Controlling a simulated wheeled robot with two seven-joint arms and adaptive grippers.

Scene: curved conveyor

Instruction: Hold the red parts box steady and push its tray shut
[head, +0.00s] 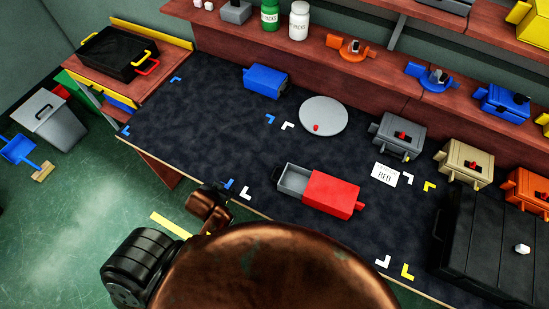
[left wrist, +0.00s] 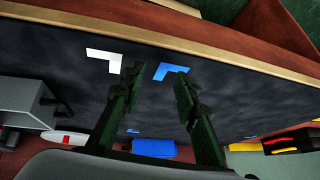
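The red parts box (head: 332,193) lies on the dark bench mat, with its grey tray (head: 294,180) pulled out toward the left. A black handle (head: 276,173) is on the tray's left end. In the left wrist view, a grey shape (left wrist: 25,100) at the left edge appears to be the tray. My left gripper (left wrist: 156,78) is open and empty, its two dark fingers apart over the mat near the white and blue corner marks. In the head view it is left of the tray, apart from it, mostly hidden by my arm. My right gripper is not in view.
A grey disc with a red knob (head: 323,116) and a blue box (head: 265,82) lie behind. A RED label card (head: 385,174), grey box (head: 397,136), tan box (head: 467,163) and black case (head: 490,245) stand to the right. The mat left of the tray is clear.

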